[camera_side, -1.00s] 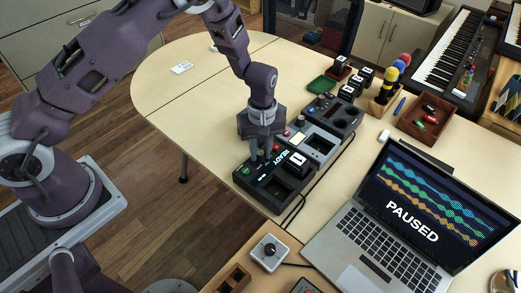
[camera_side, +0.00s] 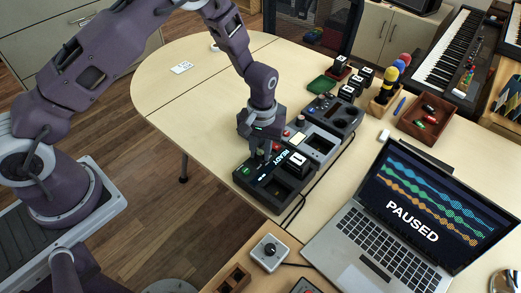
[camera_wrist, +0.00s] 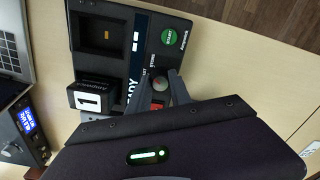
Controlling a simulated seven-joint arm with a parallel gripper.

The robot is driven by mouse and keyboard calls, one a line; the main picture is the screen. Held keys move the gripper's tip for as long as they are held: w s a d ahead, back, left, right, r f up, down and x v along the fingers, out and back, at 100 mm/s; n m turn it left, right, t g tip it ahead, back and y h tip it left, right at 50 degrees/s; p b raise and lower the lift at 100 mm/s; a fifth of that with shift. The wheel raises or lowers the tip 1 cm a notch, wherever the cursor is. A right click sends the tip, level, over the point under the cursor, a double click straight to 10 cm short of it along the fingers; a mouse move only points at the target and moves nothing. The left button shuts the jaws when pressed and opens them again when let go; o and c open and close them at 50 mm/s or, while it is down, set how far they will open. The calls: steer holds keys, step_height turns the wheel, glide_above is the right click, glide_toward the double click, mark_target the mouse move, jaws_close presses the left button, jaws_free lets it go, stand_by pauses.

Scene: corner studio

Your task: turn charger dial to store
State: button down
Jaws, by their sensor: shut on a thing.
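The charger (camera_side: 246,177) is a black box at the table's front edge, with a lit READY screen (camera_wrist: 135,62), a green START button (camera_wrist: 168,37) and a numbered block, 1 (camera_wrist: 92,99), in one bay. The other bay (camera_wrist: 106,38) is empty. My gripper (camera_wrist: 167,88) points down over the charger, shut on the small dial between its fingertips. The fingers cover most of the dial, so its pointer cannot be read. The word STORE (camera_wrist: 153,61) is printed beside it. In the side view my gripper (camera_side: 266,154) hides the dial.
A grey device (camera_side: 318,145) and a dark device (camera_side: 345,115) stand behind the charger. A laptop (camera_side: 385,220) reading PAUSED is to the right. A grey box with a knob (camera_side: 269,253) is in front.

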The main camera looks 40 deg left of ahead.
mark_target(261, 153)
steer(key=shift+m, duration=2.1)
steer(key=c, duration=1.2)
jaws_free()
steer(key=shift+o, duration=0.2)
step_height(261, 153, up, 7)
steer(key=shift+r, duration=0.1)
